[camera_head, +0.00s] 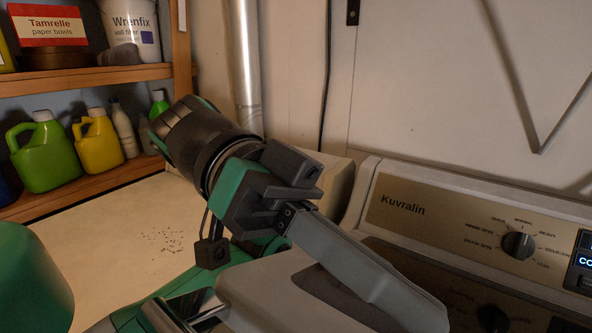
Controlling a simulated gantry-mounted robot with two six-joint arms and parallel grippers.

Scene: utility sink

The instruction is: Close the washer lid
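The washer's dark, glossy lid (462,290) lies in front of the control console at the lower right. It mirrors the knob and display and appears to lie flat, but its front edge is out of view, so I cannot tell if it is fully down. My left gripper (420,312) reaches over the left part of the washer top (262,286), with a long grey finger pointing down to the right across the lid. Only one finger shows clearly, and I cannot tell whether it touches the lid. I see nothing held. My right gripper is out of view.
The beige Kuvralin console (450,214) with a dial (518,244) rises behind the lid. A pale counter (135,232) lies to the left. Shelves (110,78) with bottles and a bucket stand at the back left. A metal pipe (243,60) runs up the wall.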

